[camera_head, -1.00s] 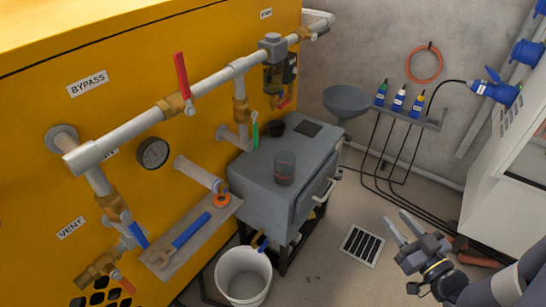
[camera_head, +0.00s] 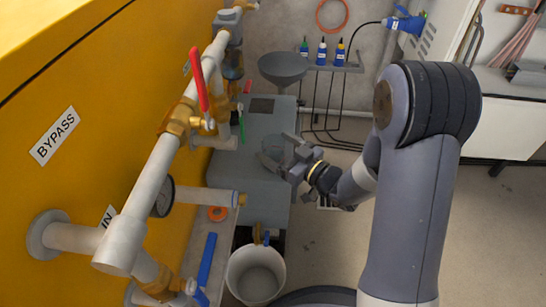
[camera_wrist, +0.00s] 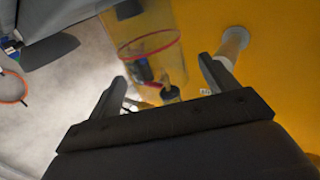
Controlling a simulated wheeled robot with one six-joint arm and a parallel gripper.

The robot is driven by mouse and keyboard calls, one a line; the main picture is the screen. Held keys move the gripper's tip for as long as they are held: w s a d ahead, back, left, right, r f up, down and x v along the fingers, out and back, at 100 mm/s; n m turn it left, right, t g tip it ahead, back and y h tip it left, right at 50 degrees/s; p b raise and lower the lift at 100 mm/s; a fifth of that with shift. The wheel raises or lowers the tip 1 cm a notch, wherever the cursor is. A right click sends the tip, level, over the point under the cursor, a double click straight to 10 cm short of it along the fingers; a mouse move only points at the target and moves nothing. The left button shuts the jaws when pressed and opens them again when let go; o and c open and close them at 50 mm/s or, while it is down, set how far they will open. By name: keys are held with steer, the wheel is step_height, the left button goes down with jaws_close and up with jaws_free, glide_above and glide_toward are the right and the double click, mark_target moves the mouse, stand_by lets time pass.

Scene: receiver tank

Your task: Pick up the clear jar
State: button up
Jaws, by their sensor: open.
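The clear jar (camera_head: 274,146) stands on top of the grey cabinet (camera_head: 258,122). It is see-through and partly hidden by my gripper in the head view. In the wrist view the clear jar (camera_wrist: 150,42) shows a reddish rim and appears ahead of the fingers, roughly between their lines. My gripper (camera_head: 282,151) is open at the jar, with one finger on its near side and the other toward its right. In the wrist view both fingers (camera_wrist: 162,72) are spread apart with a gap between them. I cannot tell whether either finger touches the jar.
A grey funnel (camera_head: 283,67) and a shelf of small bottles (camera_head: 322,52) are behind the cabinet. The yellow tank wall (camera_head: 60,90) with pipes and a red-handled valve (camera_head: 199,80) stands at left. A white bucket (camera_head: 254,273) is in front. Open floor lies right.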

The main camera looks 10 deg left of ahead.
mark_target(265, 139)
steer(key=x, duration=0.3)
steer(key=shift+w+a+b, duration=0.2)
steer(key=shift+a+b, duration=0.05)
steer(key=shift+b, duration=0.05)
steer(key=shift+r, duration=0.1)
steer(key=c, duration=1.1)
